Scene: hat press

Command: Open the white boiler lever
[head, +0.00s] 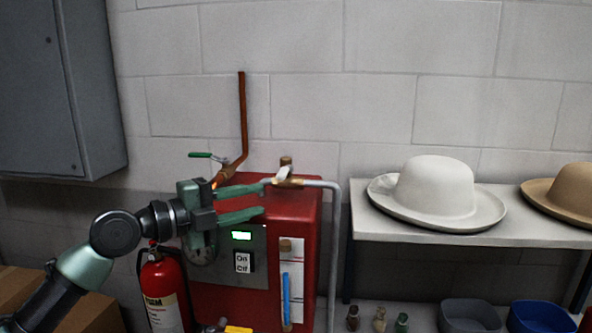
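The red boiler (298,215) stands against the wall. Its white lever (283,173) sits on the pipe fitting at the boiler's top, tilted up. My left gripper (263,199) reaches in from the left in front of the boiler. Its two green fingers are spread apart with nothing visible between them. The fingertips appear just left of and below the white lever in the picture; I cannot tell the distance in depth. My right gripper is not in view.
A green-handled valve (208,156) and a copper pipe (243,115) rise behind my gripper. A grey pipe (334,240) runs down the boiler's right side. A fire extinguisher (162,292) stands at left. A shelf (400,229) holds a white hat (436,190) and a tan hat (570,192).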

